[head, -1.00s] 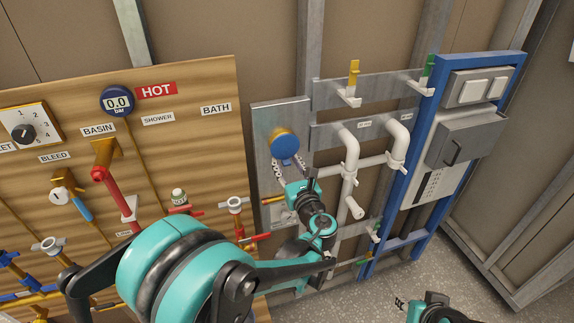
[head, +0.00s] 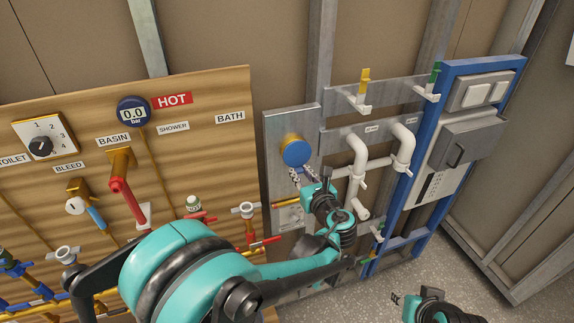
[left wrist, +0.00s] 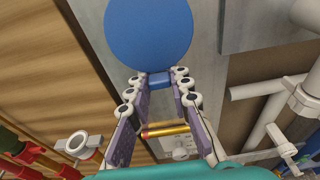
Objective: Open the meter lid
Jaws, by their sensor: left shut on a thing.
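The meter lid (head: 297,153) is a round blue disc on a brass meter body (head: 289,139), mounted on a grey metal panel. It lies flat over the meter's face. In the left wrist view the lid (left wrist: 149,32) fills the top centre, with a small blue tab (left wrist: 160,79) at its lower edge. My left gripper (head: 302,174) is just below the lid, and its fingertips are shut on that tab, as the left wrist view shows (left wrist: 160,80). My right gripper (head: 396,299) is low at the right, away from the meter; its fingers are too small to judge.
White pipes (head: 356,170) stand close right of the meter. A wooden board (head: 200,100) with valves, a red lever (head: 125,198) and a gauge (head: 133,111) is at the left. A blue frame (head: 405,180) with a grey box (head: 465,145) stands farther right.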

